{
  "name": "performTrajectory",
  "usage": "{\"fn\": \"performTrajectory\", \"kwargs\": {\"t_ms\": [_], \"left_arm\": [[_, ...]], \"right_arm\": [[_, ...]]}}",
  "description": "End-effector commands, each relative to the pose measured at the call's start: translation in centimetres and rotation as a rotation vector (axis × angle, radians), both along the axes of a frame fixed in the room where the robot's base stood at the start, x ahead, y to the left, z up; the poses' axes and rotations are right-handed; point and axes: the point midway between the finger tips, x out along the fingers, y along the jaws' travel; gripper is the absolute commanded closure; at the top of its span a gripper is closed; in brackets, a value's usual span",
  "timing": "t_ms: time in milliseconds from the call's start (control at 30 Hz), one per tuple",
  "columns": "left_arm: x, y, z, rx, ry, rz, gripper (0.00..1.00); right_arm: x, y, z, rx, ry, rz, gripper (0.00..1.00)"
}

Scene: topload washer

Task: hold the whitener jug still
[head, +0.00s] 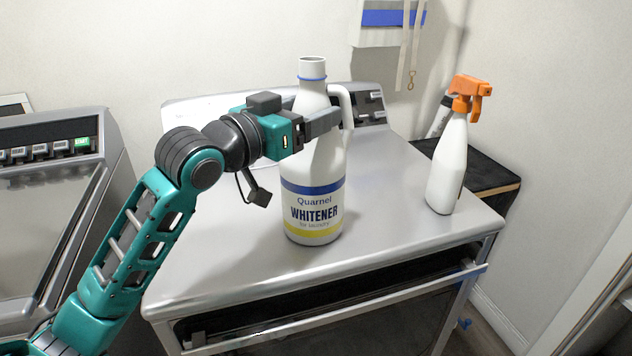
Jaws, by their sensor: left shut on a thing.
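The whitener jug (314,195) is a white bottle with a blue and yellow "Quarnel WHITENER" label, a side handle and a neck with a blue ring and no cap on it. It stands upright on the grey metal top of a machine in the head view. My left gripper (322,124) reaches in from the left and is shut on the jug at its upper part, just below the neck. The far finger reaches toward the handle, and the exact contact is partly hidden. My right gripper is not in view.
A white spray bottle (447,165) with an orange trigger head stands on the right of the metal top (385,225). A washer with a button panel (45,150) is at the left. A dark surface (485,172) lies beyond the right edge. The top's front right is clear.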

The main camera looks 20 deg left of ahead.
Motion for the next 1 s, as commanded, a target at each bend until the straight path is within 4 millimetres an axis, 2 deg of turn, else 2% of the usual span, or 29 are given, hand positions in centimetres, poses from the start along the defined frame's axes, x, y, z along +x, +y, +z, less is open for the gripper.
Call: {"fn": "performTrajectory", "kwargs": {"t_ms": [67, 500, 600, 633, 867, 1000], "left_arm": [[0.0, 0.0, 0.0, 0.0, 0.001, 0.0, 0.59], [0.0, 0.0, -0.1, 0.0, 0.002, -0.001, 1.0], [0.0, 0.0, -0.1, 0.0, 0.002, -0.001, 1.0], [-0.1, 0.0, 0.8, -0.006, -0.02, -0.001, 1.0], [-0.1, 0.0, 0.8, -0.006, -0.019, -0.001, 1.0], [-0.1, 0.0, 1.6, -0.006, -0.022, -0.001, 1.0]], "right_arm": [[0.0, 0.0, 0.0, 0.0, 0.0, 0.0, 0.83], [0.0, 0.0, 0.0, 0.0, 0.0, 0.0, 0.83], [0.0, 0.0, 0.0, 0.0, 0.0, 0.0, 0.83], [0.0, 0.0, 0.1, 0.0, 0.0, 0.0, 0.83], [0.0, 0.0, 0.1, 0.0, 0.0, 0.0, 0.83], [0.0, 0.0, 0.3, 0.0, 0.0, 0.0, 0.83]]}}
